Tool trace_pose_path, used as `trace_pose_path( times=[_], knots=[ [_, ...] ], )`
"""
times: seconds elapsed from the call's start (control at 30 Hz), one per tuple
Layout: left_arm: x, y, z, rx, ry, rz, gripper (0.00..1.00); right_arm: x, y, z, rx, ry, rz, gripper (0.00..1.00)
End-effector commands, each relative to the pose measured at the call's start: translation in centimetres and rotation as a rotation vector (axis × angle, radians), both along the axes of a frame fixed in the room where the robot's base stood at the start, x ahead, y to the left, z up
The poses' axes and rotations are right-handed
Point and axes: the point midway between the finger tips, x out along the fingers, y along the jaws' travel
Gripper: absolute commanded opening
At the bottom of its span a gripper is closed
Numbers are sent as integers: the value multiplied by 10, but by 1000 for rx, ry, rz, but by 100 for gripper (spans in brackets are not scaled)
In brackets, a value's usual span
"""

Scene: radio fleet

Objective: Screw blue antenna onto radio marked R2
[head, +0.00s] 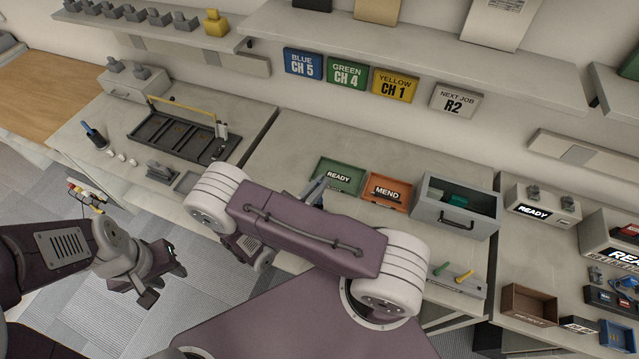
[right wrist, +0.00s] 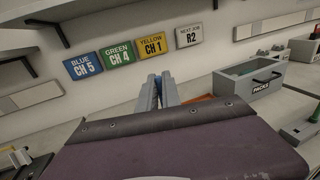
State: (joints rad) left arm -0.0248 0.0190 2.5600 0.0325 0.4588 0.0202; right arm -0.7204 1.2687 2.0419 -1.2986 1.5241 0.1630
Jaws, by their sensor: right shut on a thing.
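My right gripper (head: 316,190) is beyond my purple forearm, above the middle of the bench. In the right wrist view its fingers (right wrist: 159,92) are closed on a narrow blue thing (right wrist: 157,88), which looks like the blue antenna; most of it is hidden. A green antenna (head: 440,267) and a yellow antenna (head: 464,276) stand in a pale holder (head: 455,283) at the bench's front right. A wall sign (head: 455,102) reads NEXT JOB R2. I cannot make out an R2 mark on any radio. My left gripper (head: 162,284) hangs over the floor, its fingers apart and empty.
A dark tray with a yellow bar (head: 185,137) lies on the left bench. The green READY tray (head: 338,170), orange MEND tray (head: 387,182) and a grey drawer box (head: 455,218) stand behind my right arm. Bare bench lies between the dark tray and the READY tray.

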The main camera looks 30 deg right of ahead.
Motion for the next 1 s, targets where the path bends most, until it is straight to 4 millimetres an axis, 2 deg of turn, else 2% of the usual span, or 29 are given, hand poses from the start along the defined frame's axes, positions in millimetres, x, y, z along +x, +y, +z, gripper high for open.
trace_pose_path(
  times=[1.0],
  knots=[
    [0,0,-20,0,0,0,36,0,0,-24,0,0,0,0]
  ],
)
